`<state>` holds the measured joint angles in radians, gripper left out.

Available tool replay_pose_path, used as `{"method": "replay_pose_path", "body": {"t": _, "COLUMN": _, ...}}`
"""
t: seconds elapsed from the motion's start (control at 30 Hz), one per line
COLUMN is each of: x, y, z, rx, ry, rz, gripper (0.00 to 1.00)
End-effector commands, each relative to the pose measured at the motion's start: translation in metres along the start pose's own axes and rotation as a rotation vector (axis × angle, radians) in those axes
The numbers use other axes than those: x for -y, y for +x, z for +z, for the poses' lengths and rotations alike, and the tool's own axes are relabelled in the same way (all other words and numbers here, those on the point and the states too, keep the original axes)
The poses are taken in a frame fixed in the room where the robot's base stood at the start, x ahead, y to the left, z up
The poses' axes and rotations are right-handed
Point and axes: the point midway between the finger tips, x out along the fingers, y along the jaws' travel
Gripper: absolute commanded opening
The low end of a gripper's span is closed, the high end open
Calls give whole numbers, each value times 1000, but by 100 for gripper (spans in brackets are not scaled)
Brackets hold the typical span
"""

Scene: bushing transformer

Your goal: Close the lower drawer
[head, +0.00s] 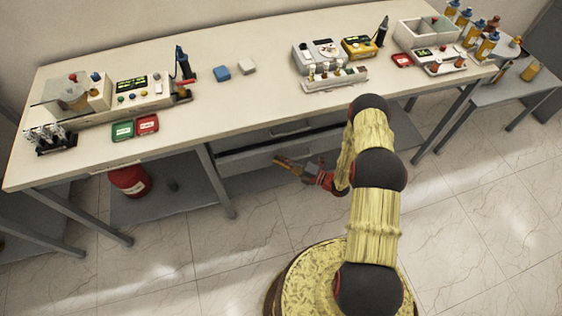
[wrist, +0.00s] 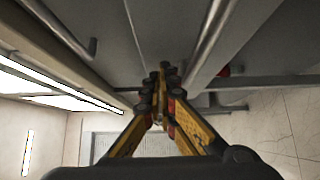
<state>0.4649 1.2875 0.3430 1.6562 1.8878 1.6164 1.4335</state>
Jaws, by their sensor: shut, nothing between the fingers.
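The lower drawer (head: 246,160) is a grey front under the middle of the workbench, partly hidden behind my gripper and arm. How far it stands out is hard to tell. The upper drawer (head: 255,140) is above it, with a bar handle (head: 290,127). My gripper (head: 279,161) is at the lower drawer's front, fingers pointing left along it. In the wrist view the gripper's yellow fingers (wrist: 160,75) are together with nothing between them, close to grey panels. Whether they touch the drawer cannot be told. A bent bar handle (wrist: 70,30) shows at upper left there.
The workbench (head: 225,110) carries instruments and small boxes. Its grey leg (head: 219,185) stands left of the drawers. A red canister (head: 130,181) sits on the low shelf (head: 165,205) at left. A side table (head: 520,85) with bottles is at right. The tiled floor in front is clear.

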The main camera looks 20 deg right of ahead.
Motion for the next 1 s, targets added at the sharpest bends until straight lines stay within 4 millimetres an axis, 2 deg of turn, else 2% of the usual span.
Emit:
{"method": "replay_pose_path", "body": {"t": 0.17, "x": 1, "y": 3, "z": 4, "rx": -1, "ry": -3, "rz": 1, "gripper": 0}}
{"method": "replay_pose_path", "body": {"t": 0.4, "x": 2, "y": 32, "z": 32, "rx": -1, "ry": -5, "rz": 1, "gripper": 0}}
{"method": "replay_pose_path", "body": {"t": 0.5, "x": 2, "y": 38, "z": 38, "rx": 0, "ry": -1, "rz": 1, "gripper": 0}}
{"method": "replay_pose_path", "body": {"t": 0.87, "x": -2, "y": 39, "z": 41, "rx": 2, "ry": -5, "rz": 2, "gripper": 0}}
{"method": "replay_pose_path", "body": {"t": 1.0, "x": -2, "y": 33, "z": 37, "rx": 1, "ry": -3, "rz": 2, "gripper": 0}}
